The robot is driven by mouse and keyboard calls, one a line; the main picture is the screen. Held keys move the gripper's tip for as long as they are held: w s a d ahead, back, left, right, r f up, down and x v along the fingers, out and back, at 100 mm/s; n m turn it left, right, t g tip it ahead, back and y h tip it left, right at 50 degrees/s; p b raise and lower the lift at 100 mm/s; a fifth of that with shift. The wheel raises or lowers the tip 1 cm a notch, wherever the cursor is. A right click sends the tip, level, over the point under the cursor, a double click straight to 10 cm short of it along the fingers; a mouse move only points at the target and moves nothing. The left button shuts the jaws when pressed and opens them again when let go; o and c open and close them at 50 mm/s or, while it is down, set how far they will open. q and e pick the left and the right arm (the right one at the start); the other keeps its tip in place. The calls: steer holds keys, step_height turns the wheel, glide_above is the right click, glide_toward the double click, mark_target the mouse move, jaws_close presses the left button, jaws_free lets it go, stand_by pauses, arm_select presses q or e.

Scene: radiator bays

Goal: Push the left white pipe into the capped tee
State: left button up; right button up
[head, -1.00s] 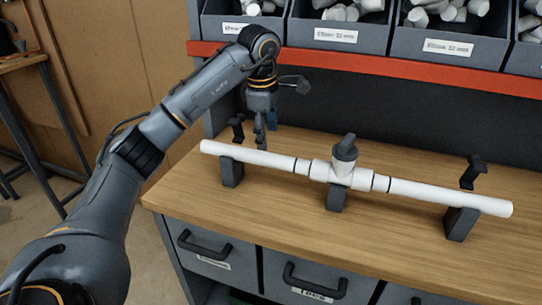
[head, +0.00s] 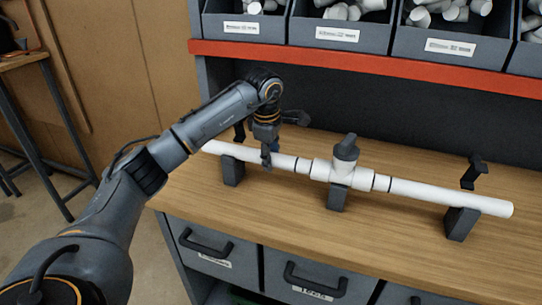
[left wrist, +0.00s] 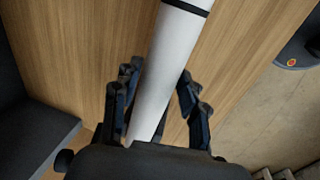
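The left white pipe (head: 226,150) lies level across the bench and its right end meets the white tee (head: 341,174). A black ring shows on the pipe a little left of the tee. The tee has a dark grey cap (head: 346,148) on top. My left gripper (head: 267,160) is down at the left pipe, left of the black ring. In the left wrist view the pipe (left wrist: 171,65) runs between its fingers (left wrist: 157,98), which stand apart on both sides; I see no firm grip. My right gripper is not in view.
Dark holders (head: 233,171) carry the pipes on the wooden bench (head: 290,215). The right white pipe (head: 430,193) runs to a right-hand holder (head: 460,222). Grey bins (head: 338,32) of white fittings stand behind a red shelf edge (head: 400,70). The bench front is clear.

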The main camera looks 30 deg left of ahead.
mark_target(285, 157)
arm_select(q)
jaws_close()
steer(key=shift+w+d+p, duration=0.2)
steer(key=shift+w+d, duration=0.05)
steer(key=shift+d, duration=0.75)
steer(key=shift+w+d+p, duration=0.2)
steer(key=shift+d, duration=0.75)
steer(key=o, duration=0.5)
jaws_free()
steer(key=shift+o, duration=0.6)
steer(key=shift+w+d, duration=0.1)
steer(key=shift+d, duration=0.05)
steer(key=shift+r, duration=0.3)
step_height(285, 157, up, 11)
steer(key=s, duration=0.2)
steer(key=shift+s+d, duration=0.15)
steer(key=shift+d, duration=0.1)
